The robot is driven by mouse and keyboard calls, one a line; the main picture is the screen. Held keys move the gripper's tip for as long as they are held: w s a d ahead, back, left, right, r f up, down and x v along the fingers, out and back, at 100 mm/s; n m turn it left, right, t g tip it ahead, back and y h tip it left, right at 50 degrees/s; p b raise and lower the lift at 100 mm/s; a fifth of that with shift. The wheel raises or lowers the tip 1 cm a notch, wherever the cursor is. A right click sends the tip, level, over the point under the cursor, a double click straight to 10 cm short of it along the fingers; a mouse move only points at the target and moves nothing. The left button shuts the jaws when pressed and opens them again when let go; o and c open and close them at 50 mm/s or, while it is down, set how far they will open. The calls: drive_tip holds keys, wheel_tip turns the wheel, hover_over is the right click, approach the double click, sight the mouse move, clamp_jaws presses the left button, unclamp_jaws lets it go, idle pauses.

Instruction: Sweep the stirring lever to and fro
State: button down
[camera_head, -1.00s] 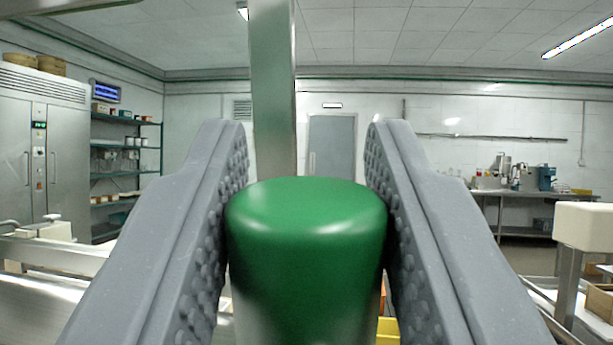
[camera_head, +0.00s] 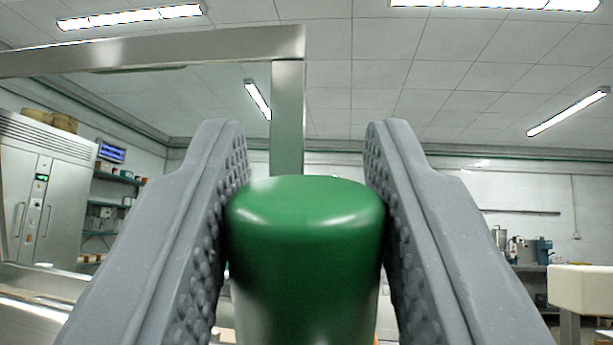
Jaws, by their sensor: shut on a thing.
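A green rounded knob (camera_head: 305,245), which looks like the handle end of the stirring lever, fills the lower middle of the view. My gripper (camera_head: 306,160) is shut on it, with one grey studded finger against each side. The knob stands upright between the fingers. The rest of the lever below the knob is out of the picture.
A steel post (camera_head: 288,110) rises behind the knob and joins a crossbar (camera_head: 150,52) running left. A steel cabinet (camera_head: 40,190) and shelves stand at the left. A cream block (camera_head: 582,288) on a post is at the lower right, with a bench of equipment (camera_head: 525,250) behind.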

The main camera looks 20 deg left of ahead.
drive_tip(key=c, duration=1)
unclamp_jaws()
drive_tip(key=shift+s+f, duration=0.1)
drive_tip(key=shift+f, duration=0.1)
drive_tip(key=shift+c, duration=0.2)
drive_tip(key=shift+s, duration=0.1)
drive_tip(key=b+v, duration=0.3)
drive_tip(key=v, duration=1)
drive_tip(key=shift+f, duration=0.4)
drive_tip(key=shift+s+d, duration=0.1)
